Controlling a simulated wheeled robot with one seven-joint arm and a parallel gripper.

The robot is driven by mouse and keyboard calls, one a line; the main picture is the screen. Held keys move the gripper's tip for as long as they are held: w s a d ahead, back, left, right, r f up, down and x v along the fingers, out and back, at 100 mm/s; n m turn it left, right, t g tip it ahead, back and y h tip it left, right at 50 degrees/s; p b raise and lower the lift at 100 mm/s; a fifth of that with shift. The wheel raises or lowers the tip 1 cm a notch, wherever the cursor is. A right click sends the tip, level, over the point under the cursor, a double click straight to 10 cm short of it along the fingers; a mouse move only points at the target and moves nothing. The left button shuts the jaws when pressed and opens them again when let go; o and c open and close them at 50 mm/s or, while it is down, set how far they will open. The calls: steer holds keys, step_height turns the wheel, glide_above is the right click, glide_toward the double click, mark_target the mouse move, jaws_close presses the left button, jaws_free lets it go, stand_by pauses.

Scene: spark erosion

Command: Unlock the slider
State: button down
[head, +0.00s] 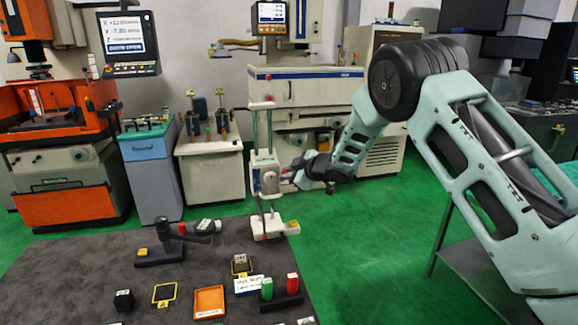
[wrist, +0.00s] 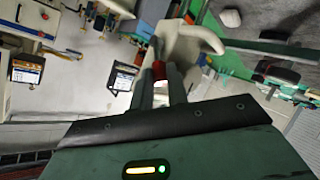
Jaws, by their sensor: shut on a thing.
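The slider (head: 265,172) is a pale block on an upright stand (head: 270,226) with a rod (head: 254,130) and a white base. It also shows in the wrist view as a cream-white body (wrist: 187,42) with a curved end. My gripper (head: 291,175) is at the right side of the slider. In the wrist view my gripper (wrist: 160,78) has its two fingers closed on a small red part (wrist: 159,69) against the cream body. The fingers hide much of the red part, and I cannot tell whether it is turned.
A dark mat holds a black stand (head: 165,250), an orange tray (head: 209,302), a yellow-edged black pad (head: 164,293), and a holder with green and red pieces (head: 281,296). Machines line the back. Green floor is open right of the slider stand.

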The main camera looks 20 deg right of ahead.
stand_by(0.4)
steer(key=c, duration=1.4)
jaws_free()
steer(key=shift+w, duration=0.1)
steer(key=shift+o, duration=0.2)
steer(key=shift+f, duration=0.1)
